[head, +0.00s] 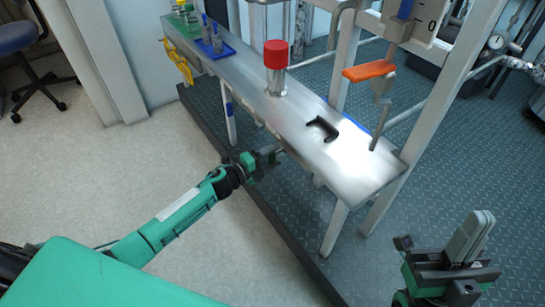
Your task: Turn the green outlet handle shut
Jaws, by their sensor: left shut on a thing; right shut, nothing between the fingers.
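My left gripper (277,154) reaches in from the left to the near long edge of the metal bench (325,150). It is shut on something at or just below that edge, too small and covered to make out. I cannot pick out a green outlet handle in this view. My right gripper (480,222) is at the lower right, pointing up, with its grey fingers shut and empty. It is apart from the bench, over the dark floor.
On the bench stand a red-capped cylinder (276,62), a black angled piece (322,129) and a blue tray (213,60). An orange lever (369,71) sits by the upright frame at the right. A blue chair (18,40) stands far left. The pale floor is clear.

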